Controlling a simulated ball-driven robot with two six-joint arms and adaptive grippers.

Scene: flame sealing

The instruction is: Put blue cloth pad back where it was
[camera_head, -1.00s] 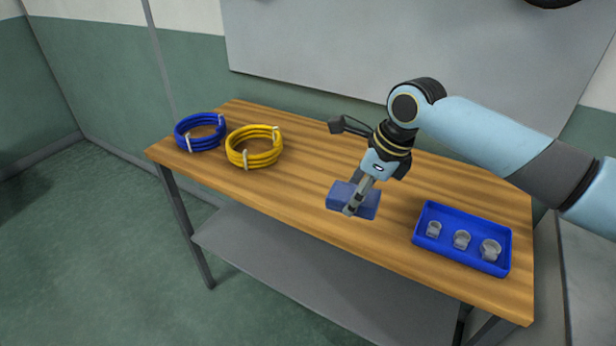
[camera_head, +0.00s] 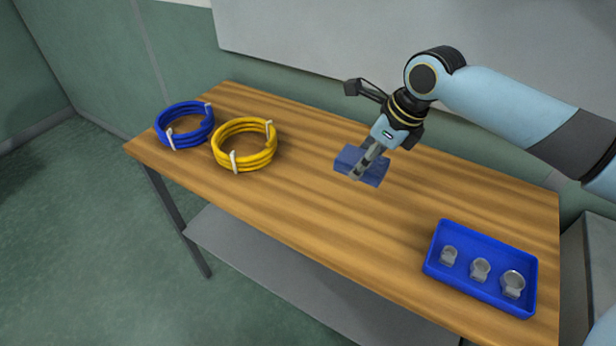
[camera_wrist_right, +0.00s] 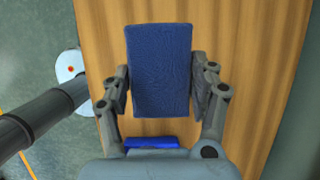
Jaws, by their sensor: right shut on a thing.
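The blue cloth pad (camera_head: 347,160) is a flat blue block over the middle of the wooden table (camera_head: 300,215). My right gripper (camera_head: 360,170) reaches down from the upper right and is shut on the pad. In the right wrist view the pad (camera_wrist_right: 160,65) stands between the two fingers of the gripper (camera_wrist_right: 161,92), one finger on each side. The pad appears held above the tabletop, but the height of the gap is hard to tell. My left gripper is not in view.
A blue coiled hose (camera_head: 184,126) and a yellow coiled hose (camera_head: 245,146) lie at the table's left end. A blue tray (camera_head: 437,267) with three grey clamps stands at the right front. The tabletop between the hoses and the tray is clear.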

